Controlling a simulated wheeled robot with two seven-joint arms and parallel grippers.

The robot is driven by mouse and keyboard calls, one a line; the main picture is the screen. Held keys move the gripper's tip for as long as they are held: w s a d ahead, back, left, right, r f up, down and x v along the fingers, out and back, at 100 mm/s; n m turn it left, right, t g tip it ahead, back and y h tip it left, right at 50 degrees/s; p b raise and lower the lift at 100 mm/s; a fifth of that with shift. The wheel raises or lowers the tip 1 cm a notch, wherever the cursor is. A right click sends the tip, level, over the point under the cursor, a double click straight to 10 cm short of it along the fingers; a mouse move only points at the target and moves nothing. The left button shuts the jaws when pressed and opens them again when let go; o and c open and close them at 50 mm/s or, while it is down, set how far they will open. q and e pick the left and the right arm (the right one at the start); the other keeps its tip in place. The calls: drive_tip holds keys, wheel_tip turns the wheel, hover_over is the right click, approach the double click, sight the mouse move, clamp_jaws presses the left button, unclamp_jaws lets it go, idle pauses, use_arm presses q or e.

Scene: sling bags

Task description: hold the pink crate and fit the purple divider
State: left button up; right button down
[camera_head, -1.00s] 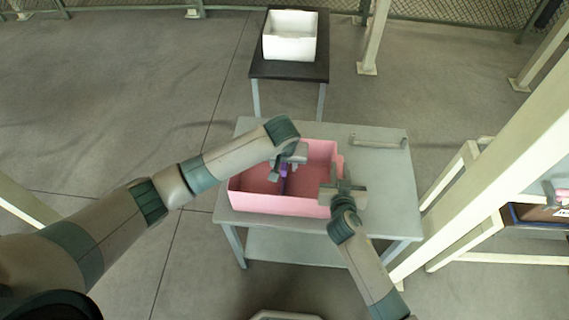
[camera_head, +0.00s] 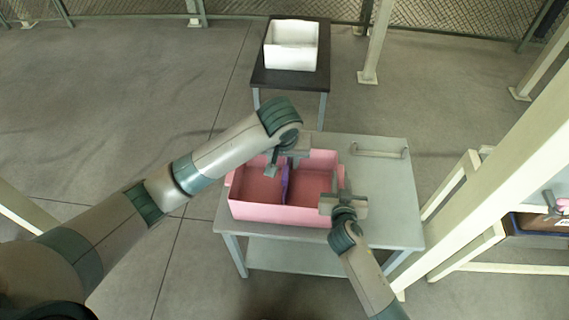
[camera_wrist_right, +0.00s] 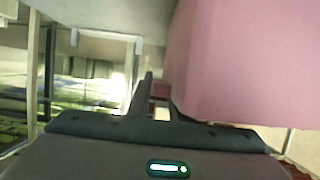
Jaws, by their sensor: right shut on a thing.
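The pink crate (camera_head: 270,213) sits on the grey table. The purple divider (camera_head: 286,183) stands upright inside it, running front to back and splitting it into a left and a right compartment. My left gripper (camera_head: 287,162) is above the crate's back part, over the divider's far end. Its fingers look spread apart, and the divider's far end is partly hidden by it. My right gripper (camera_head: 342,190) is shut on the crate's right wall. The right wrist view shows the crate's pink wall (camera_wrist_right: 235,65) close beside the fingers; the grip point is partly hidden.
The grey table (camera_head: 385,185) has free room right of the crate, and a grey handle (camera_head: 380,152) at its back right. A white bin (camera_head: 291,57) stands on a dark table (camera_head: 262,78) behind. A pale post rises at the right.

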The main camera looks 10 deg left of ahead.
idle(0.7)
drive_tip(key=c, duration=1.5)
unclamp_jaws()
drive_tip(key=v, duration=1.2)
